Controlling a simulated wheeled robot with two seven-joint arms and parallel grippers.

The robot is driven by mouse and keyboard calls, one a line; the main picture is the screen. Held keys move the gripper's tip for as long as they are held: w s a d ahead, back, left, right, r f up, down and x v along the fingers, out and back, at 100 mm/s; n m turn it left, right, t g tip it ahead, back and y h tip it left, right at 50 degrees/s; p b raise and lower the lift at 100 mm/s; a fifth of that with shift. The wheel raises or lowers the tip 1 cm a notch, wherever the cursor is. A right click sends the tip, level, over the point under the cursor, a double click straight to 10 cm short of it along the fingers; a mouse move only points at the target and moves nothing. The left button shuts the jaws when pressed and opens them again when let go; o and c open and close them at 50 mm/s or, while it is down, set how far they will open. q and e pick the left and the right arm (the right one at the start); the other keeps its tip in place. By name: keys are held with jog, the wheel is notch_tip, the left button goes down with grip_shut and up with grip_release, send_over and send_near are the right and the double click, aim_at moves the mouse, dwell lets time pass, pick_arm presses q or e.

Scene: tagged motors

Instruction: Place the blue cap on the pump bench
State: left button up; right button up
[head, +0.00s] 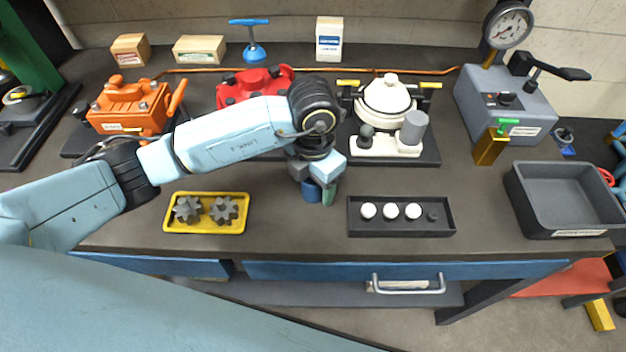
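A small blue cylinder (311,193), which looks like the blue cap, shows directly below my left gripper (319,184) near the middle of the workbench (285,215). A green piece (328,195) shows beside it on the right; I cannot tell whether it is a fingertip or a separate part. The gripper points down, and its wrist hides much of the fingers. I cannot tell whether the fingers are closed on the blue cylinder or whether it touches the bench. Three pump-like units, orange (130,103), red (254,86) and white (388,97), stand along the bench. My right gripper is not identifiable.
A yellow tray (204,229) with two gears lies at front left. A dark tray (400,229) holding several small round parts lies right of the gripper. A grey bin (562,224) and a gauge unit (506,101) stand at right. Small boxes (200,49) line the back.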

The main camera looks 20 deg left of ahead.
pick_arm(q)
notch_tip(320, 180, up, 12)
jog(key=shift+r, duration=0.15)
dwell(0.5)
